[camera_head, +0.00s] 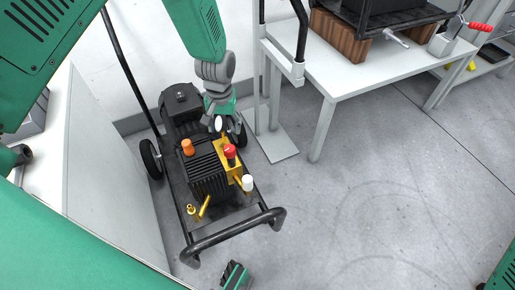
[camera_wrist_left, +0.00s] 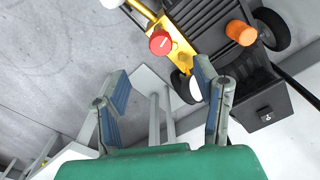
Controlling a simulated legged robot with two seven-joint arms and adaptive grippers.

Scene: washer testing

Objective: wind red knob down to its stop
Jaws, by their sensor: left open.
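The red knob (camera_head: 229,151) stands on the yellow metal block of a black pressure washer (camera_head: 207,180). It also shows in the left wrist view (camera_wrist_left: 160,41), above the gap between my fingertips. My left gripper (camera_head: 217,112) is just behind the knob in the head view, near a white round gauge (camera_head: 218,124). In the left wrist view my left gripper (camera_wrist_left: 160,84) has its two fingers spread, with nothing between them. The fingers are apart from the knob. My right gripper is not seen clearly in either view.
An orange cap (camera_head: 187,147) and a white cap (camera_head: 248,182) stand near the knob. The washer's black handle (camera_head: 235,232) is at the front. A white table (camera_head: 345,75) stands at the back right. The floor to the right is clear.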

